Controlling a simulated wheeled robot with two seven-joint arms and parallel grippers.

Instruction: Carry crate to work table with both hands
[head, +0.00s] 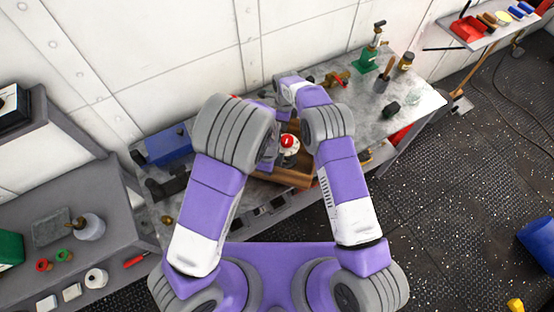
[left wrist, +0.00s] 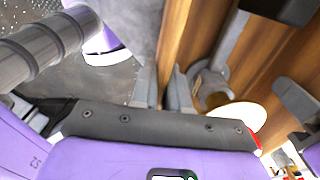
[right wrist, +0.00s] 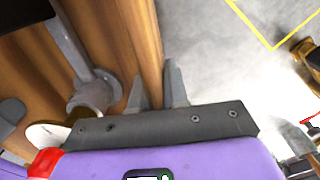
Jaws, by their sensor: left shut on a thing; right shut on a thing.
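The wooden crate (head: 287,177) is between my two arms in the head view, over the front part of the grey work table (head: 410,101). Whether its bottom touches the tabletop is hidden. My left gripper (left wrist: 174,88) is shut on one wall of the crate (left wrist: 184,38) in the left wrist view. My right gripper (right wrist: 156,92) is shut on a wall of the crate (right wrist: 143,38) in the right wrist view. In the head view my arms hide most of the crate and the fingers. A red-topped whitish item (head: 288,142) stands inside the crate.
A blue box (head: 168,146) lies on the left of the table, a green-based tool (head: 370,62) and a dark lump (head: 391,110) on the right. A yellow outline (right wrist: 262,38) marks the tabletop beside the crate. A cluttered grey bench (head: 60,215) stands at left.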

